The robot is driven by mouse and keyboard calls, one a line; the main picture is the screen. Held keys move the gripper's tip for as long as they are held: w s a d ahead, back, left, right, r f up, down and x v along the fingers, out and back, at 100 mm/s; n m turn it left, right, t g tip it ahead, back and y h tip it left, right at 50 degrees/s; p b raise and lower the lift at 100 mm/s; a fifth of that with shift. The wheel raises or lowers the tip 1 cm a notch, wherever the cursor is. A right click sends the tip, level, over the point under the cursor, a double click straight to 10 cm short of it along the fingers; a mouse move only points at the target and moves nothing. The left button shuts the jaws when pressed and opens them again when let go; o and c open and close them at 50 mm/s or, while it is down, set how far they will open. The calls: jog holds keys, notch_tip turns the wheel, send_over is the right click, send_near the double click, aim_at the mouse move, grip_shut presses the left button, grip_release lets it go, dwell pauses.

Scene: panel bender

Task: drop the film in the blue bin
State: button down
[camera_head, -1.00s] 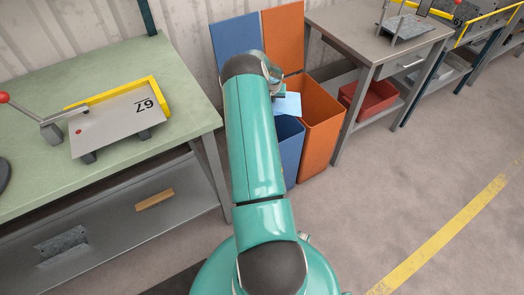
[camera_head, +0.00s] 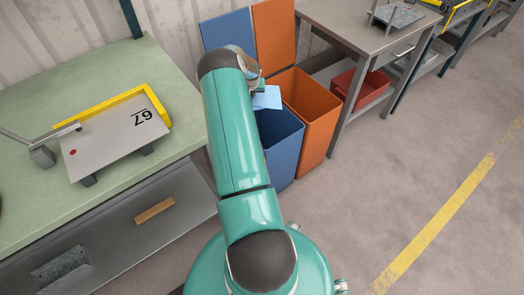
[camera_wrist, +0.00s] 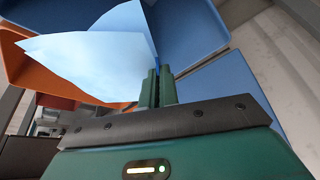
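The film is a thin pale blue sheet (camera_head: 267,98), bent into two flaps in the wrist view (camera_wrist: 95,55). My gripper (camera_head: 260,84) is shut on its edge; the two green fingers (camera_wrist: 158,88) stand close together in the wrist view. The blue bin (camera_head: 282,150) stands on the floor with its lid (camera_head: 226,33) raised against the wall. In the head view the film overlaps the back of the blue bin's opening, seemingly above it; my arm hides the bin's left side. Blue bin surfaces fill the top of the wrist view (camera_wrist: 188,30).
An open orange bin (camera_head: 318,130) with a raised lid stands directly right of the blue bin. A green-topped workbench (camera_head: 60,90) is at the left. A grey table (camera_head: 350,30) with a red crate (camera_head: 368,92) under it is at the right. The floor on the right is clear.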

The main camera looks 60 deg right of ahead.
jog(key=shift+s+f, duration=0.15)
jog(key=shift+f, duration=2.2)
jog(key=c, duration=2.1)
grip_release()
jog(key=o, duration=0.5)
jog(key=v, duration=1.4)
jog(key=shift+a, duration=0.1)
